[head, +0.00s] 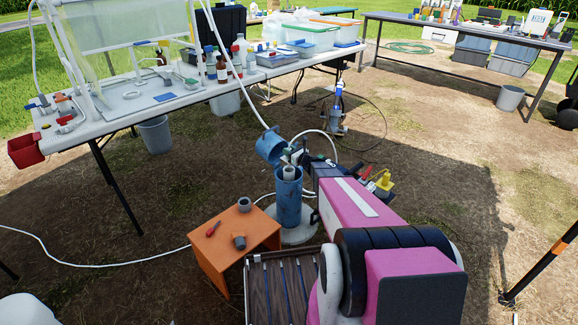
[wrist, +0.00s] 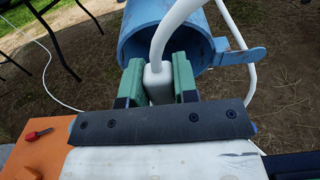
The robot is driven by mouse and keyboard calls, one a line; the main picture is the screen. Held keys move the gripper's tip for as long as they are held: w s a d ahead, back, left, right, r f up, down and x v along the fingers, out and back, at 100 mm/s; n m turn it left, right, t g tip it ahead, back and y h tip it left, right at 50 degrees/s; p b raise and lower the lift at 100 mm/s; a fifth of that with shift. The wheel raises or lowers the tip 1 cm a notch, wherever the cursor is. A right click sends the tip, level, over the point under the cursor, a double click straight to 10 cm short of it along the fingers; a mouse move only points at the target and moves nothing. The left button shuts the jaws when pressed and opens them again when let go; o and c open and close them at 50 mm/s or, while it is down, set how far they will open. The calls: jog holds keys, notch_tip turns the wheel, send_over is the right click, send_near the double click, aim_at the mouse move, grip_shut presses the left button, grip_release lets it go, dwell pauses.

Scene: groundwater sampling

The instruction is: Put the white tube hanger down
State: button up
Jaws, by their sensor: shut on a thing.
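The white tube hanger (wrist: 158,78) is a white block with a thick white tube curving up from it. It sits between the two green fingers of my gripper (wrist: 158,82), which is shut on it. In the head view, my gripper (head: 291,150) is just above the open top of the blue well casing (head: 288,206). A pale inner pipe (head: 289,173) shows in the casing mouth. The blue well lid (head: 270,146) is tipped open behind it and also shows in the wrist view (wrist: 138,38). The hanger's underside is hidden.
A small orange table (head: 215,258) stands left of the casing, with a red-handled tool (head: 213,228) and two grey fittings (head: 239,241) on it. A cluttered white table (head: 130,105) stands behind at left. Bare ground lies to the right.

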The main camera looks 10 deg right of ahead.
aim_at(289, 166)
jog(key=shift+f, duration=3.2)
jog(key=o, duration=0.9)
jog(key=shift+f, duration=0.1)
jog(key=shift+o, duration=0.2)
